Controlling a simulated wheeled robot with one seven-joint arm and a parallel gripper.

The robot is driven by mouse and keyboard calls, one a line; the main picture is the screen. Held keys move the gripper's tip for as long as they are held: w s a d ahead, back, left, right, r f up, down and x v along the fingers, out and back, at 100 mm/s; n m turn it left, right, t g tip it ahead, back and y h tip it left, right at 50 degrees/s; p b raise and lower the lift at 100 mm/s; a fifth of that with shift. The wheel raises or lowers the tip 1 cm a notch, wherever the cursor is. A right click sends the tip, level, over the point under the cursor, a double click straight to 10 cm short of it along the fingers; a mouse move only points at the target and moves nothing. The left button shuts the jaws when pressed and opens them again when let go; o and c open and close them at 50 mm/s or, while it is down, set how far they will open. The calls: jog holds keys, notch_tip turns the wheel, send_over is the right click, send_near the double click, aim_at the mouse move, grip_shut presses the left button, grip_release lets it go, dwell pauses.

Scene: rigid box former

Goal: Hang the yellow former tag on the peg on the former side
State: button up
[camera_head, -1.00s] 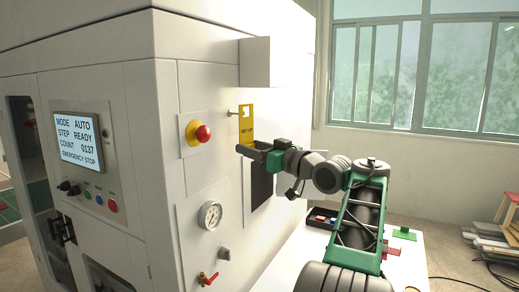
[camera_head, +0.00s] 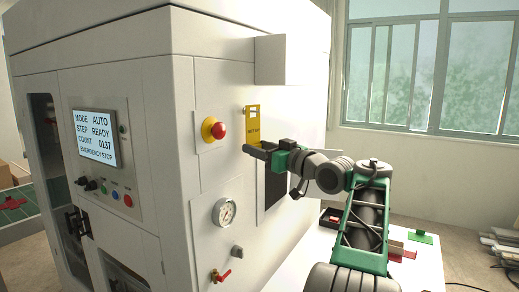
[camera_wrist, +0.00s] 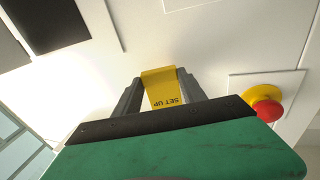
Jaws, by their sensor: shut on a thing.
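The yellow former tag (camera_head: 253,122), marked SET UP, stands upright in my gripper, close to the white machine side. My gripper (camera_head: 253,148) is shut on its lower part. In the wrist view both fingers (camera_wrist: 160,92) flank the tag (camera_wrist: 160,88), whose lettering appears upside down. The small peg (camera_head: 244,109) shows at the tag's upper left edge, by its cut-out. Whether the peg is in the opening or only beside it, I cannot tell. The peg is not seen in the wrist view.
A grey-white box (camera_head: 284,60) juts from the machine side above the tag. A red emergency button (camera_head: 218,130) on a yellow base, a gauge (camera_head: 224,212) and a red valve handle (camera_head: 221,276) sit left and below. A dark opening (camera_head: 274,188) lies below my gripper.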

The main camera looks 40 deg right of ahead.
jog(key=o, duration=1.4)
